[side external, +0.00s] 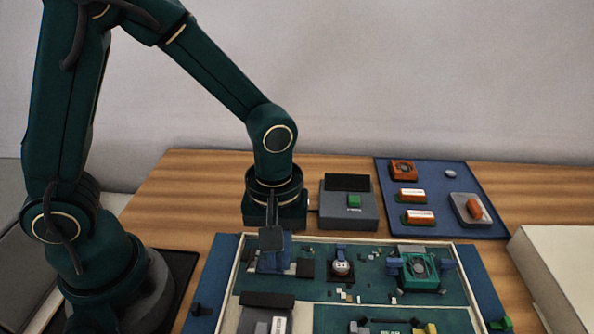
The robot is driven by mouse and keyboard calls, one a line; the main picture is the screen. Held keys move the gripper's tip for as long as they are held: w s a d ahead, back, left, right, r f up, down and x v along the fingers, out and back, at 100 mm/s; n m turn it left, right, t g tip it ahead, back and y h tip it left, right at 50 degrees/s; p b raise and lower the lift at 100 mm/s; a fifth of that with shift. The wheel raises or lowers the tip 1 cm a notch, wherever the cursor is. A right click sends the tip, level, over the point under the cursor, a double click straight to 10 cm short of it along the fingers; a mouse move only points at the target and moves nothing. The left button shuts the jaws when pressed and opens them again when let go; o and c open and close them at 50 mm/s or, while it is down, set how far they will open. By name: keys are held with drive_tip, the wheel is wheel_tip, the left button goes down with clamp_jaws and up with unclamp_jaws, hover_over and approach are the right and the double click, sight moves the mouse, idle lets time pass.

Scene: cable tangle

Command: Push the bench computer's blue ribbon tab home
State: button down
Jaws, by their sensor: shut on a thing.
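The bench computer is a green circuit board (375,286) in a cream frame on a blue mat. My gripper (272,243) points down over the board's far left corner. Its dark fingers are shut on a blue piece, which looks like the blue ribbon tab (283,257). The fingers hide much of the tab and its contact with the board. I cannot tell how far the tab sits in its socket.
A grey box with a green button (354,201) stands just behind the board. A blue mat (440,222) at back right holds orange parts. A pale box (560,275) stands at right.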

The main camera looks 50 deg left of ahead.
drive_tip(key=shift+s+a, duration=0.25)
drive_tip(key=c, duration=1.2)
unclamp_jaws()
drive_tip(key=shift+r, duration=2.6)
